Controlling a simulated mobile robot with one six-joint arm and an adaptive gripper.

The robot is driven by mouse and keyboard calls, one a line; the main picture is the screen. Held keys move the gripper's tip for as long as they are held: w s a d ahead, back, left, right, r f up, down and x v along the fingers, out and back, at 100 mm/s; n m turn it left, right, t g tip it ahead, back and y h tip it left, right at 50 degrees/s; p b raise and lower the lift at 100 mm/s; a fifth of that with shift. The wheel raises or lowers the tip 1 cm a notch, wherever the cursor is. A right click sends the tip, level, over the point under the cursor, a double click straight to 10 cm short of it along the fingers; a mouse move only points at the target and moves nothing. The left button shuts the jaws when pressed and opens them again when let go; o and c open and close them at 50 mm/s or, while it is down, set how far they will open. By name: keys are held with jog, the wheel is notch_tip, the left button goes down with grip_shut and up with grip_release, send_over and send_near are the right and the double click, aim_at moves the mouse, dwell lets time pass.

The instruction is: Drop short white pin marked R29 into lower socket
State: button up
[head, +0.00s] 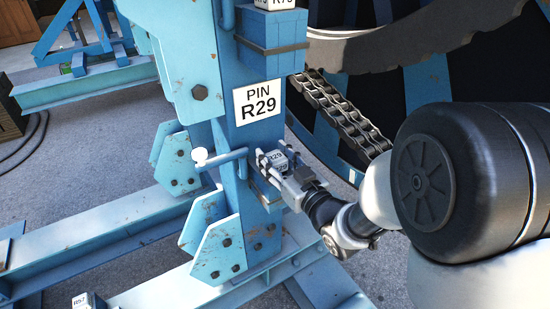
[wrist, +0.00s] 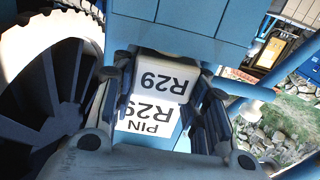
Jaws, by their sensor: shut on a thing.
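The short white pin marked R29 (head: 279,160) is between the fingers of my gripper (head: 272,163), beside the front of the blue post. In the wrist view the pin (wrist: 162,75) shows its R29 label between both fingers of my gripper (wrist: 163,90). A blue box-like part, which looks like the lower socket (head: 264,190), is on the post just below the gripper. My gripper partly hides it, and its opening is not visible. I cannot tell whether the pin touches it.
A PIN R29 sign (head: 258,102) is on the post above the gripper. Higher up, a blue box (head: 271,32) bears another white labelled block (head: 274,5). A blue handle with a white end (head: 200,156) sticks out left. A chain (head: 340,110) and the large reel are at right.

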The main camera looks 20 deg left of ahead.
jog(key=shift+f, duration=0.2)
jog(key=shift+f, duration=0.3)
dwell(0.4)
jog(key=o, duration=1.1)
jog(key=shift+c, duration=0.2)
jog(key=o, duration=0.4)
jog(key=shift+o, duration=0.2)
jog(key=shift+f, duration=0.1)
jog(key=v, duration=0.7)
jog(key=shift+s+d, duration=0.2)
jog(key=shift+d, duration=0.05)
